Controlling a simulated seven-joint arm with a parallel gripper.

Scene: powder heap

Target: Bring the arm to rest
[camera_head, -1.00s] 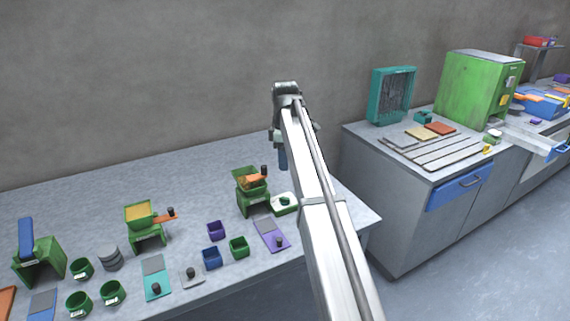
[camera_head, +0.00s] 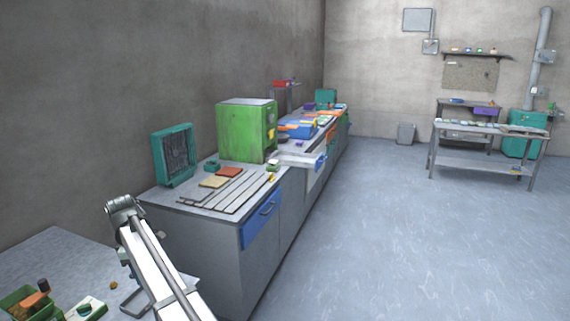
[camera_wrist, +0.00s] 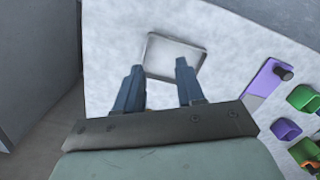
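My arm reaches up from the bottom left of the head view, over the right end of the near bench (camera_head: 50,250). In the wrist view my gripper (camera_wrist: 159,66) points down at the bench top, its two blue fingers apart with nothing held between them. A shallow square metal tray (camera_wrist: 172,57) lies on the bench beyond the fingertips. How high the fingers are above it I cannot tell. In the head view the fingers are mostly hidden behind the arm.
A purple plate (camera_wrist: 266,84) with a dark knob and several green containers lie to the right in the wrist view. A second bench with a green cabinet (camera_head: 245,130) and a teal frame (camera_head: 173,154) stands beyond the arm. The floor (camera_head: 400,230) is clear.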

